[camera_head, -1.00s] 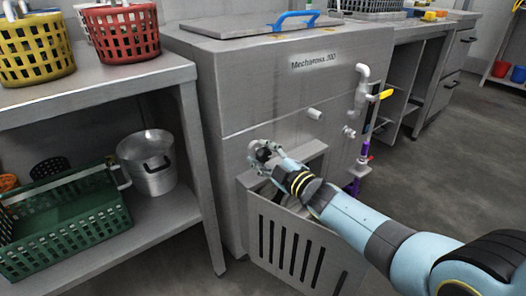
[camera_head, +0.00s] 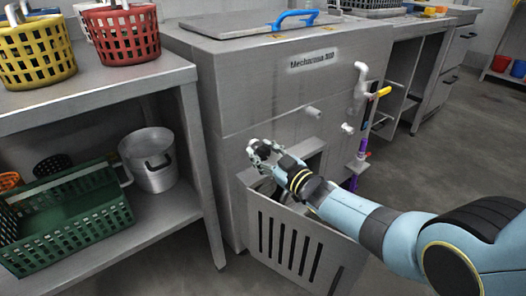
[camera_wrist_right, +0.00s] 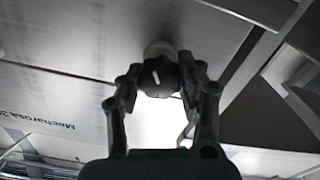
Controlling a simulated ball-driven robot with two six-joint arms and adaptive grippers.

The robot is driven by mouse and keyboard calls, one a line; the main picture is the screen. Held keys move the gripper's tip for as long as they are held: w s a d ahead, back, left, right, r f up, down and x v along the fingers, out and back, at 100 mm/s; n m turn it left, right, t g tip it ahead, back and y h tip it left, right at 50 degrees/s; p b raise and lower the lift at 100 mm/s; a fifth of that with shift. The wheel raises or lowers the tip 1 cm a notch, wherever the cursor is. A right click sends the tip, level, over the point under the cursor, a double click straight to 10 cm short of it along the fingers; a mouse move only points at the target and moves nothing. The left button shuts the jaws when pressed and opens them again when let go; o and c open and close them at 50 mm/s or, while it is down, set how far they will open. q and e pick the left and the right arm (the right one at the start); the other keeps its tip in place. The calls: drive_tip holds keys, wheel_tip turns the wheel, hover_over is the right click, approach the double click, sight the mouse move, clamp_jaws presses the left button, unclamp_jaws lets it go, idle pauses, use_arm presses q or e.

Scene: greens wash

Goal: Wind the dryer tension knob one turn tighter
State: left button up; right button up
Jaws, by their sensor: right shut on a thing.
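The dryer tension knob (camera_wrist_right: 160,76) is dark with a white pointer mark and sits on a pale round base in the right wrist view. My right gripper (camera_wrist_right: 160,86) has a finger on each side of it and is shut on it. In the head view my right gripper (camera_head: 264,152) is at the front of the steel machine (camera_head: 250,100), above the slotted open panel (camera_head: 300,250). My left gripper is not in view.
The slotted panel stands out from the machine, under my right forearm. Pipes with a yellow handle (camera_head: 383,92) are on the machine's front right. A shelf bench at left holds a green crate (camera_head: 85,240), a steel pot (camera_head: 152,178) and a red basket (camera_head: 122,38).

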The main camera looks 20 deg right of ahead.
drive_tip(key=shift+f, duration=0.1)
idle(0.4)
drive_tip(key=o, duration=1.2)
drive_tip(key=v, duration=1.2)
